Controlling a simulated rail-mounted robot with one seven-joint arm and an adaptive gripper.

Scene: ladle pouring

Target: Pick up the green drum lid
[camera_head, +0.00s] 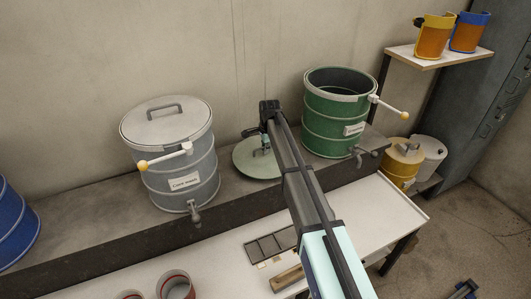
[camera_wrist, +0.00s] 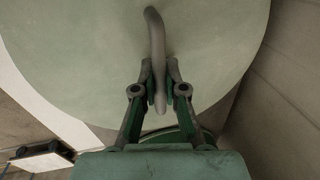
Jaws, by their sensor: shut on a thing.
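The green drum lid (camera_head: 249,168) is a flat round disc between the grey drum and the green drum, at the dark ledge. I cannot tell whether it rests on the ledge or hangs just above it. In the wrist view the lid (camera_wrist: 90,55) fills most of the picture, and its curved grey handle (camera_wrist: 155,35) runs down between my fingers. My gripper (camera_wrist: 161,75) is shut on this handle. In the head view my gripper (camera_head: 263,138) is above the lid, partly hidden by my arm. The green drum (camera_head: 322,126) stands open, without a lid, to the right.
A grey drum (camera_head: 185,170) with its lid on stands to the left, its yellow-knobbed lever pointing left. The green drum has a similar lever (camera_head: 390,107). A white table (camera_head: 375,215) is in front. A blue drum (camera_head: 12,225) stands at far left, a yellow can (camera_head: 402,165) at right.

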